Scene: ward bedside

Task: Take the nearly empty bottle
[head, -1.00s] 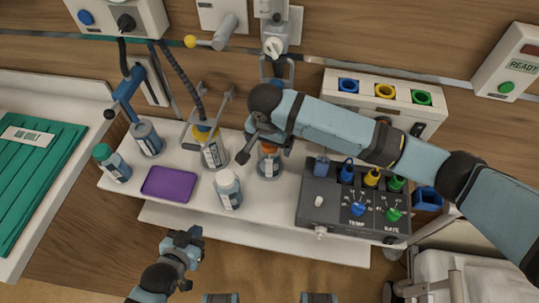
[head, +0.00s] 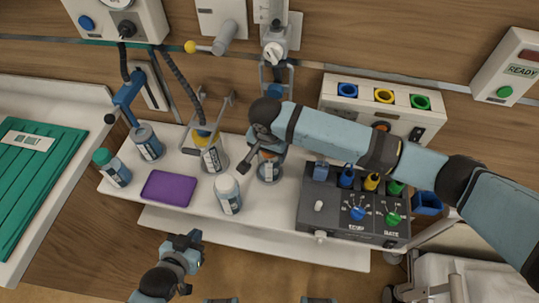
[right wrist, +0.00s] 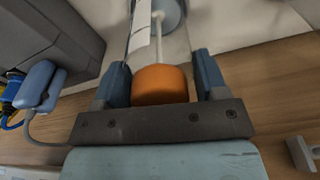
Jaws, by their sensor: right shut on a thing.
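A clear bottle with an orange cap (head: 268,171) stands on the white shelf (head: 280,226), partly hidden by my right gripper. The right wrist view shows its orange cap (right wrist: 160,85) between the two fingers of my right gripper (right wrist: 160,88), which is shut on it. The bottle's body beyond the cap looks clear, with a white label; its fill level is hard to tell. My right gripper also shows in the head view (head: 262,155). My left gripper (head: 184,243) is in front of the shelf, away from the bottles; its opening is unclear.
A white-capped bottle (head: 228,194) stands just left of the held one. A control box (head: 335,211) stands to the right.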

